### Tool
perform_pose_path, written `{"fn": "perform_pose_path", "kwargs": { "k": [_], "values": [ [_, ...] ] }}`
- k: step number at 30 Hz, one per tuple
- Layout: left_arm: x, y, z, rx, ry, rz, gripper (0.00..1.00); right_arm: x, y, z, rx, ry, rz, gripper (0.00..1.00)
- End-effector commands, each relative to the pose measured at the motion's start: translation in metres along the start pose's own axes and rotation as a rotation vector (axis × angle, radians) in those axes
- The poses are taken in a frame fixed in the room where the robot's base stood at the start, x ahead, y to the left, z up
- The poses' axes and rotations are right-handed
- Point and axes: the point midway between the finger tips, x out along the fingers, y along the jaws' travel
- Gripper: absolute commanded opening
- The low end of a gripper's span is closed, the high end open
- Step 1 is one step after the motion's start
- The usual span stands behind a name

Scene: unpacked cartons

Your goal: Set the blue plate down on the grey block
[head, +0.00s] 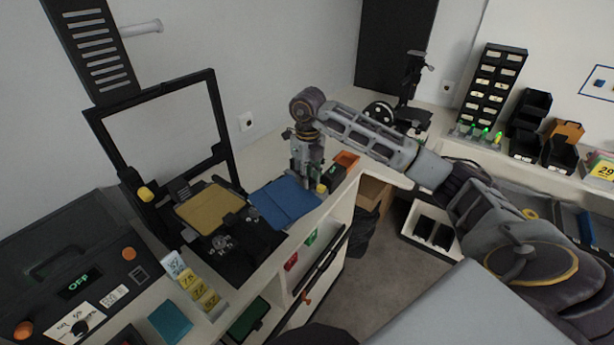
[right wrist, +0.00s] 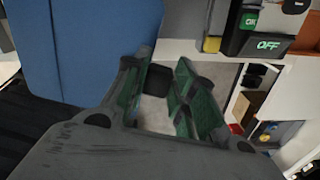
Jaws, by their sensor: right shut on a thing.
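The blue plate (head: 284,203) is a flat square at the middle of the white bench in the head view, just below my right gripper (head: 310,183). It also fills the upper left of the right wrist view (right wrist: 95,48). My right gripper (right wrist: 160,85) points down at the plate's far right side. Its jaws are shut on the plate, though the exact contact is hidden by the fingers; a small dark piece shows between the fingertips. I cannot make out the grey block with certainty. My left gripper is out of view.
A yellow plate (head: 210,207) lies left of the blue plate, by a black upright frame (head: 222,130). A black control box (head: 75,270) stands at the lower left, with yellow number tags (head: 200,290) near it.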

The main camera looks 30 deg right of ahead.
Motion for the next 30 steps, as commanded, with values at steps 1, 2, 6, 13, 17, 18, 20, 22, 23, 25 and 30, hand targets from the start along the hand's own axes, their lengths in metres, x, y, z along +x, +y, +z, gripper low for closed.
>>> {"fn": "perform_pose_path", "kwargs": {
  "k": [1,2,6,13,17,18,20,22,23,25,30],
  "values": [
    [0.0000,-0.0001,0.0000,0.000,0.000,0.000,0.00,-0.0004,-0.0003,0.0000,0.037,-0.001,0.000,0.00],
    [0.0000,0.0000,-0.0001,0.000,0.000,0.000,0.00,-0.0004,-0.0005,-0.0001,0.062,-0.001,0.000,0.00],
    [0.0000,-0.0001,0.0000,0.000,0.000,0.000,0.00,-0.0005,-0.0011,-0.0004,0.179,-0.001,0.000,0.00],
    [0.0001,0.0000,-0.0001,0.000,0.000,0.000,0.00,-0.0004,-0.0020,-0.0008,0.370,-0.002,0.000,0.00],
    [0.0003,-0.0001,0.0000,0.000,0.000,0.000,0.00,0.0002,-0.0024,-0.0011,0.477,-0.002,0.001,0.00],
    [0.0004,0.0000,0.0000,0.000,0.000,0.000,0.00,0.0004,-0.0026,-0.0012,0.510,-0.002,0.001,0.00],
    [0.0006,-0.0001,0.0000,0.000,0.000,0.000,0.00,0.0009,-0.0028,-0.0013,0.560,-0.002,0.001,0.00],
    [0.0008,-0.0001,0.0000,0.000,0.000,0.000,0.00,0.0015,-0.0029,-0.0015,0.619,-0.002,0.001,0.00],
    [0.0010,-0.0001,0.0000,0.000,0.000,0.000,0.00,0.0020,-0.0030,-0.0015,0.644,-0.002,0.001,0.00],
    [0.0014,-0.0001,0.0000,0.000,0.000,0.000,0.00,0.0031,-0.0032,-0.0017,0.701,-0.003,0.001,0.00],
    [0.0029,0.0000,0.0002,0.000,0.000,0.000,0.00,0.0075,-0.0035,-0.0020,0.843,-0.003,0.001,0.00]
  ]
}}
